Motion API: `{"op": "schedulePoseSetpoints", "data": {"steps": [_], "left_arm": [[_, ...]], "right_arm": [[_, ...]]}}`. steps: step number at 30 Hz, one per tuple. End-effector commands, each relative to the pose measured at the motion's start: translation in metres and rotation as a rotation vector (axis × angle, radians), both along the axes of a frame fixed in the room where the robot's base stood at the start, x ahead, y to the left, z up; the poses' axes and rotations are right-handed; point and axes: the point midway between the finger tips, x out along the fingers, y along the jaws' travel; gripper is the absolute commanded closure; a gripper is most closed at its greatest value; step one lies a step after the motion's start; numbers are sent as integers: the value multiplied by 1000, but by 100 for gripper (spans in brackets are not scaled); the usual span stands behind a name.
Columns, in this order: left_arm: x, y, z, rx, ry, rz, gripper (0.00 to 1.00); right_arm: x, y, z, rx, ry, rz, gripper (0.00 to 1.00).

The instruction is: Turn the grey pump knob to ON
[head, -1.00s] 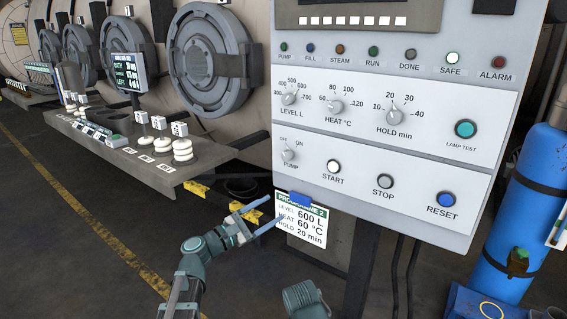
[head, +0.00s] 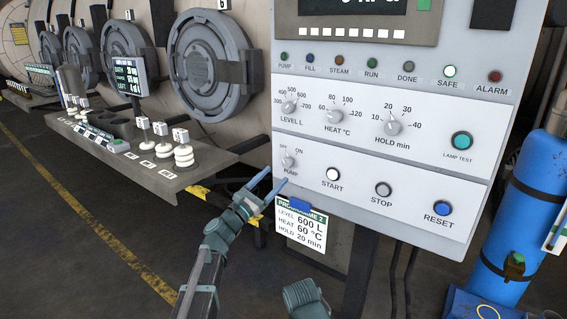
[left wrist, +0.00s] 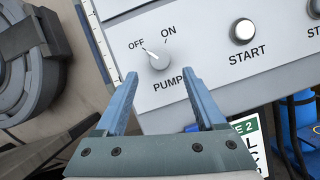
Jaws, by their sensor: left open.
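The grey pump knob (head: 288,162) is at the lower left of the white control panel (head: 330,190). In the left wrist view the knob (left wrist: 158,58) has its pointer toward OFF, with ON to the right. My left gripper (head: 275,180) is open and empty, just below the knob and apart from it. In the left wrist view its two blue fingers (left wrist: 164,97) point up toward the panel, with the knob beyond their tips and between them. Part of my right arm shows at the bottom of the head view; its gripper is not seen.
START (head: 333,174), STOP (head: 384,189) and RESET (head: 442,208) buttons lie right of the knob. A programme card (head: 303,225) hangs below on a blue clip. A shelf with white knobbed weights (head: 160,170) is to the left. A blue cylinder (head: 520,215) stands right.

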Motion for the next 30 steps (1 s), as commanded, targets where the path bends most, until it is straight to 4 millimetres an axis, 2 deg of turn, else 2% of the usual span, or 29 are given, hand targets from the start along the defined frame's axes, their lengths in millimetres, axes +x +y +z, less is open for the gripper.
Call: {"op": "schedulePoseSetpoints", "data": {"steps": [1, 3, 9, 23, 30], "left_arm": [[10, -7, 7, 0, 1, -2, 29], [18, -14, 11, -1, 1, -2, 29], [33, -29, 19, 0, 0, 0, 29], [38, -35, 20, 0, 0, 0, 29], [38, -35, 20, 0, 0, 0, 70]], "right_arm": [[0, 0, 7, 1, 0, 0, 100], [0, 0, 11, 2, 1, -1, 100], [0, 1, 18, 3, 1, -1, 100], [0, 1, 20, 4, 1, -1, 100], [0, 1, 20, 4, 1, -1, 100]]}}
